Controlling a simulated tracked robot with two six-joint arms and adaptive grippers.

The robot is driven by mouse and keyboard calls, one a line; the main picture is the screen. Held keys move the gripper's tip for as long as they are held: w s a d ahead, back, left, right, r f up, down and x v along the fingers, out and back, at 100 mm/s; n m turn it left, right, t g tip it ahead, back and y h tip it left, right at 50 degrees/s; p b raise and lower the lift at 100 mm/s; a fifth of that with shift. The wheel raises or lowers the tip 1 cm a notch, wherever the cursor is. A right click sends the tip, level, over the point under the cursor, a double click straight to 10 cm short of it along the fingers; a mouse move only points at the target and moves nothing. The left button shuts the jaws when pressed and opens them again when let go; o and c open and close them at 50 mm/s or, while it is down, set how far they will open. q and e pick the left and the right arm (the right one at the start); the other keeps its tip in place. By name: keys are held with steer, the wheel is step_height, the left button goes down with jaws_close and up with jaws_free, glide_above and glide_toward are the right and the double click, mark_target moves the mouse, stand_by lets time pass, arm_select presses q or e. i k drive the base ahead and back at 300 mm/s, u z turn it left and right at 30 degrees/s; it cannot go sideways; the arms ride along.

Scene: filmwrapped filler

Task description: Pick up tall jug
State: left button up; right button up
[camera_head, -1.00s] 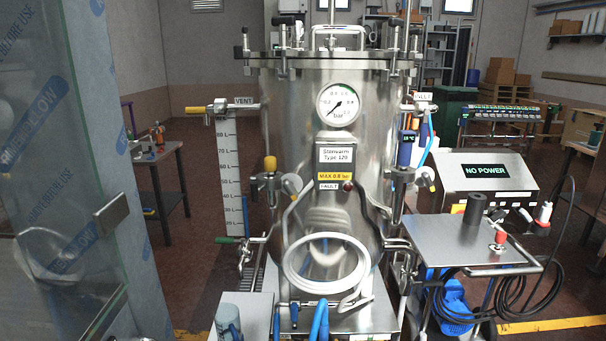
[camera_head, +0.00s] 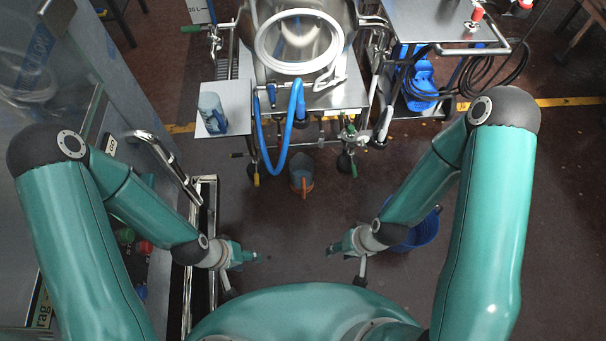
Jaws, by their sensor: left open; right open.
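A grey-blue jug (camera_head: 211,111) with a blue handle side stands on a small metal side shelf (camera_head: 238,95) left of the steel vessel. A second grey container with an orange handle (camera_head: 302,178) stands on the floor below the vessel. I cannot tell for certain which one is the tall jug. My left gripper (camera_head: 244,272) is open and empty, low in front of my body, nearer to me than both. My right gripper (camera_head: 345,266) is open and empty to its right, also apart from both.
Blue hoses (camera_head: 297,112) hang from the steel vessel (camera_head: 300,45). A metal handrail (camera_head: 170,170) and cabinet are at the left. A blue bucket (camera_head: 424,232) is partly hidden behind my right arm. A cart with cables (camera_head: 440,25) stands at upper right. The floor between is mostly clear.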

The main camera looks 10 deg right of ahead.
mark_target(301, 167)
steer(key=z, duration=0.95)
steer(key=i, duration=0.55)
steer(key=u, duration=1)
steer(key=i, duration=0.45)
steer(key=z, duration=0.05)
